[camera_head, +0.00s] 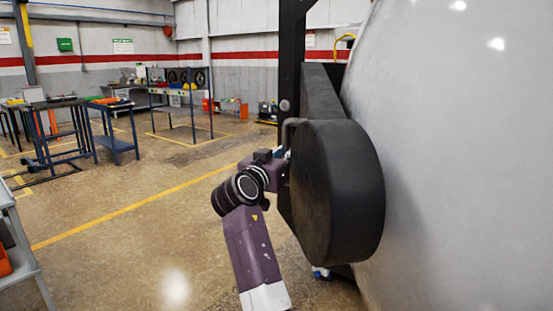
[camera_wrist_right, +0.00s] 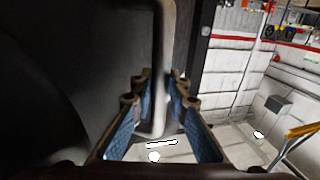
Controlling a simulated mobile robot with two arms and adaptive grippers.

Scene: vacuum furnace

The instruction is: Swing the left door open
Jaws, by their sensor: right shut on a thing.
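My right gripper (camera_head: 284,165) reaches up from the lower middle of the head view to the left side of a thick black rounded part (camera_head: 345,190). That part stands against a large pale curved furnace surface (camera_head: 460,130). I cannot tell for sure which piece is the left door. A grey bar handle (camera_head: 291,124) sits on the black part's left side. In the wrist view the handle (camera_wrist_right: 160,60) runs down between the blue-padded fingers of my right gripper (camera_wrist_right: 155,92), which is shut on it. My left gripper is out of view.
A black upright post (camera_head: 292,50) stands behind the black part. The floor to the left (camera_head: 130,235) is mostly clear, with yellow lines. A grey shelf cart (camera_head: 22,250) is at the left edge. Blue workbenches (camera_head: 115,142) stand farther back.

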